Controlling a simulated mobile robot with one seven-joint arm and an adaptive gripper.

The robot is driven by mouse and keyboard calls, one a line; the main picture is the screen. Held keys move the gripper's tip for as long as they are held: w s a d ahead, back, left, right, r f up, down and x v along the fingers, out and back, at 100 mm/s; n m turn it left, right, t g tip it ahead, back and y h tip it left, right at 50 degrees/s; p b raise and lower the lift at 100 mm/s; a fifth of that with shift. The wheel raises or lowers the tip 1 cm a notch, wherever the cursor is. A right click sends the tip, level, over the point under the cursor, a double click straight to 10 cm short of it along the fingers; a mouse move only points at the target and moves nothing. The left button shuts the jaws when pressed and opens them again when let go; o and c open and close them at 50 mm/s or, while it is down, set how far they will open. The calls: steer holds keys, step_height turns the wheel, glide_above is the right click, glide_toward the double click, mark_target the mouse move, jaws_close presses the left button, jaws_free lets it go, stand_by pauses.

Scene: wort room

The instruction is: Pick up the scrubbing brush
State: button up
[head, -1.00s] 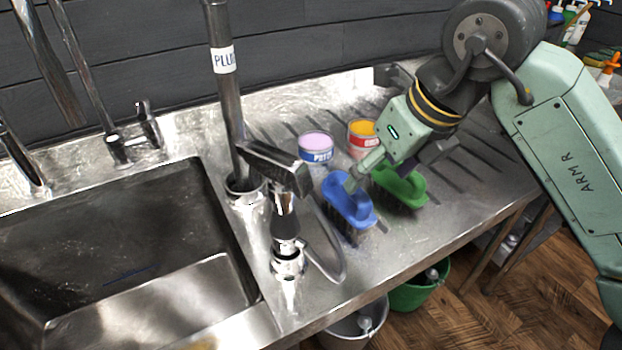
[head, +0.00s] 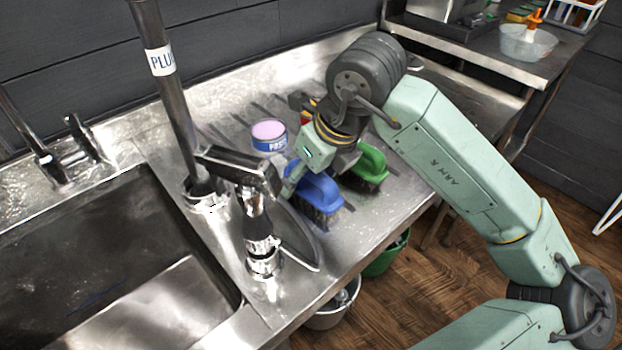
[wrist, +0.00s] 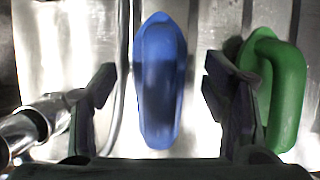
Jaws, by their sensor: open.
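A blue scrubbing brush (head: 318,194) with dark bristles lies on the steel drainboard beside the tap. In the wrist view the blue brush (wrist: 160,80) lies between the fingers of my open gripper (wrist: 160,112), with a gap on each side. A green scrubbing brush (head: 368,164) lies just to the right; in the wrist view its handle (wrist: 285,90) is beyond the right finger. In the head view my gripper (head: 290,185) is low over the blue brush's left end, and its fingers are partly hidden.
The tap (head: 258,215) and its hose stand close to the left of the blue brush. A pink-topped tin (head: 269,136) is behind it, and another tin is mostly hidden by my arm. The sink (head: 110,260) is at left. Buckets (head: 333,303) stand below the front edge.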

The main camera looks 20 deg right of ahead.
steer(key=shift+x, duration=1.35)
steer(key=shift+c, duration=0.4)
steer(key=c, duration=1.2)
